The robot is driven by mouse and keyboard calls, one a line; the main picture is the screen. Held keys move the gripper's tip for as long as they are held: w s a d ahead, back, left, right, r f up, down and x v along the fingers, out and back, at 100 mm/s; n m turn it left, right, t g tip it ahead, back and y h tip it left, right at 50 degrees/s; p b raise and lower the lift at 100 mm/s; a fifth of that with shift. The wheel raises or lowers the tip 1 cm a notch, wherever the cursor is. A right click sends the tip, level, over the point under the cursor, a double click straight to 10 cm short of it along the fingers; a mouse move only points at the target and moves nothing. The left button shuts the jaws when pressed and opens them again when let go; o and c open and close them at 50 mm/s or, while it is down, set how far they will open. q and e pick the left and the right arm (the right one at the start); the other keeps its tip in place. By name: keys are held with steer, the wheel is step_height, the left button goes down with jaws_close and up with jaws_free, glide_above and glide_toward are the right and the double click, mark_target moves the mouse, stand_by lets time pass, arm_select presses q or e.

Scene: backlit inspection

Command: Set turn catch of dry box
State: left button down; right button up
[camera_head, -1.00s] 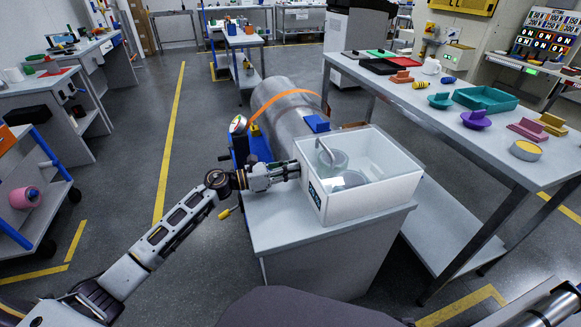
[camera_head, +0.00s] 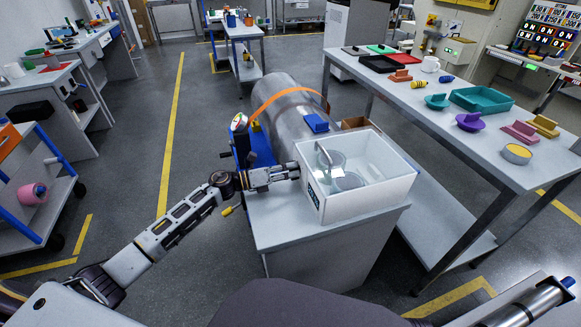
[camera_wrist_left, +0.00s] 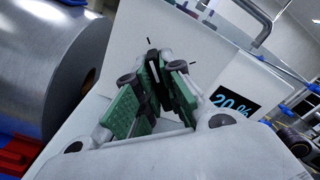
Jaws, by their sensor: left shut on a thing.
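The dry box (camera_head: 370,200) is a white box with a clear top, standing on a grey cabinet. Its wall and its "20 %" display (camera_wrist_left: 236,101) show in the left wrist view. My left gripper (camera_head: 297,171) is at the box's left wall, near the display. In the left wrist view its green-padded fingers (camera_wrist_left: 160,72) are closed together on a small part at the wall. I take this part to be the turn catch; the fingers hide most of it, so its angle cannot be read. My right gripper is not in view.
A large metal roll (camera_head: 287,108) with an orange strap lies behind the box, with a small blue block (camera_head: 317,123) beside it. The grey cabinet (camera_head: 300,226) supports the box. A long table (camera_head: 455,135) with coloured parts stands to the right. Floor on the left is open.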

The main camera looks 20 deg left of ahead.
arm_select(q)
steer(key=shift+n, duration=0.3)
steer(key=c, duration=1.5)
jaws_free()
steer(key=shift+c, duration=0.2)
steer(key=shift+a, duration=0.1)
steer(key=shift+v, duration=5.95)
